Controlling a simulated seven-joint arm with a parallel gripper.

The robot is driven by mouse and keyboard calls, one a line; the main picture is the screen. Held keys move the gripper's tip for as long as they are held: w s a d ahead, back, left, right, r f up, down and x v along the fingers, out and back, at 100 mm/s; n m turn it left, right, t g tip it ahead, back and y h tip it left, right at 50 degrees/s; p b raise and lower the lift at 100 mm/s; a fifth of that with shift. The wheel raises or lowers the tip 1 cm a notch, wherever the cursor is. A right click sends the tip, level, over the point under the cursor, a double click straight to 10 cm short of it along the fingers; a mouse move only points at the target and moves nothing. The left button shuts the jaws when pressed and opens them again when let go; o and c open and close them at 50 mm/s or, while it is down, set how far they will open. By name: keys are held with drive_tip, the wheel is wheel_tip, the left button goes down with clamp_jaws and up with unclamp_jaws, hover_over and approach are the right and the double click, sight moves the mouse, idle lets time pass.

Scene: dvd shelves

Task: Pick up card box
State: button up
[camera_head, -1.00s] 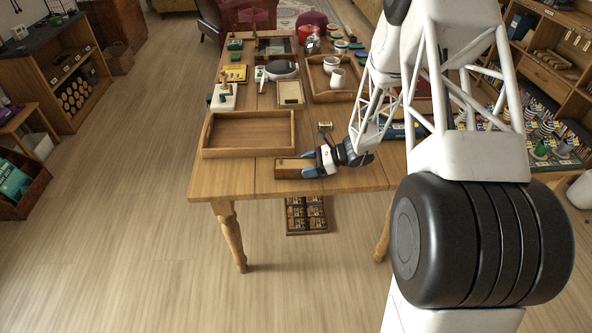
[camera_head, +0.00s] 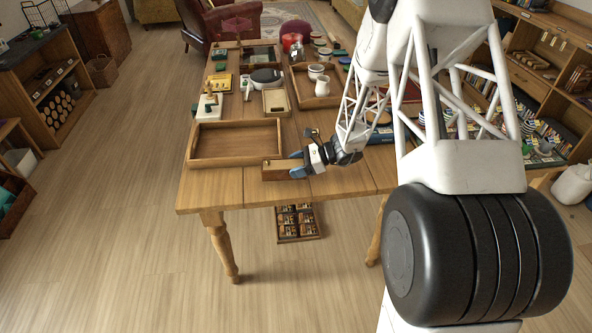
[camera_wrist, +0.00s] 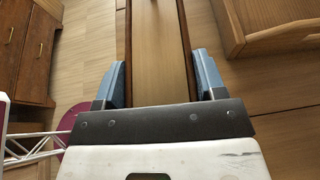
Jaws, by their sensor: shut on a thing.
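A small wooden card box (camera_head: 275,170) is near the front edge of the wooden table (camera_head: 225,190), just in front of the tray's right corner. My gripper (camera_head: 298,165) reaches it from the right, with blue fingertips at the box's right end. In the wrist view the gripper (camera_wrist: 160,80) has one blue finger on each side of the box (camera_wrist: 160,55), closed against its dark side walls. The fingers partly hide the right end of the box. I cannot tell whether the box rests on the table or is slightly raised.
A shallow, empty wooden tray (camera_head: 235,160) lies behind and left of the box. Farther back are a small tray (camera_head: 276,102), a yellow box (camera_head: 219,83) and white cups (camera_head: 322,82). A case of small items (camera_head: 297,222) lies on the floor below the table's front edge.

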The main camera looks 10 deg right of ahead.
drive_tip(key=s+d+r, duration=0.1)
drive_tip(key=s, duration=1.5)
drive_tip(key=shift+d+r, duration=0.25)
drive_tip(key=shift+d, duration=0.1)
drive_tip(key=shift+w, duration=0.1)
